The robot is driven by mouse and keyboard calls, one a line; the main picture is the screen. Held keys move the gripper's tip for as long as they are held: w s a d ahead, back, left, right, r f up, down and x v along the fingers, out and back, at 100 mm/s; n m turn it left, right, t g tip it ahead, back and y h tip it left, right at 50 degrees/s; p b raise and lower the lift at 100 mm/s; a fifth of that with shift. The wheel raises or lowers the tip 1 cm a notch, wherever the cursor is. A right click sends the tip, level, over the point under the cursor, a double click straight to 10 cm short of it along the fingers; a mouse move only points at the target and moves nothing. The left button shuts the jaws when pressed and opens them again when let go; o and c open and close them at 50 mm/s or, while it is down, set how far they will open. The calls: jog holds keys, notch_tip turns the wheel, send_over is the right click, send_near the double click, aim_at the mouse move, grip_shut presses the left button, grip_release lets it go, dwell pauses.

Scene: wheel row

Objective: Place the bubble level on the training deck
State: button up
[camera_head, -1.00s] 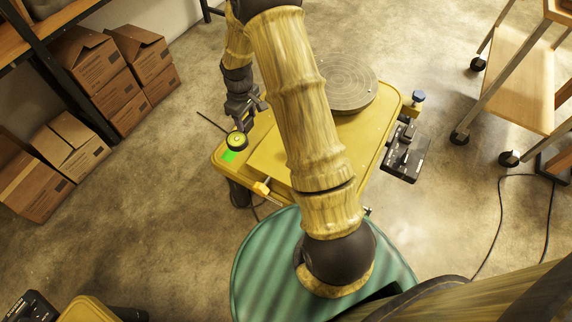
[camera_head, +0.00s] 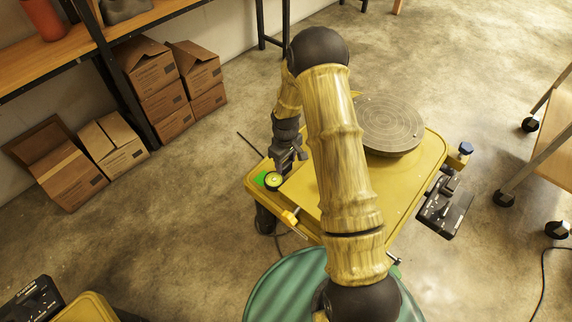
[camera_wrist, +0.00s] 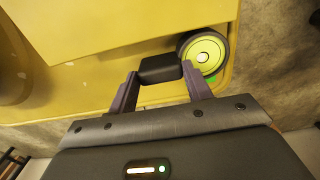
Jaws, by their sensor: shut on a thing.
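The bubble level (camera_head: 273,180) is a round black puck with a yellow-green face, at the near left corner of the yellow deck (camera_head: 305,190) with the grey wheel. In the wrist view the level (camera_wrist: 203,51) joins a black block (camera_wrist: 160,68) between my fingertips. My gripper (camera_head: 289,160) is shut on this block; it also shows in the wrist view (camera_wrist: 162,77). A bright green patch (camera_head: 261,178) on the deck shows beside the level, partly covered by it. I cannot tell whether the level touches the deck.
A round grey wheel head (camera_head: 390,125) stands on the deck's far part. A black control box (camera_head: 445,207) hangs at its right. A second yellow deck (camera_head: 85,308) shows at bottom left. Cardboard boxes (camera_head: 160,90) stack by the shelf. My arm hides the deck's middle.

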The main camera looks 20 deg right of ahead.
jog(key=shift+f, duration=0.55)
jog(key=shift+f, duration=0.1)
jog(key=o, duration=1)
notch_tip(320, 180, up, 12)
jog(key=p, duration=0.4)
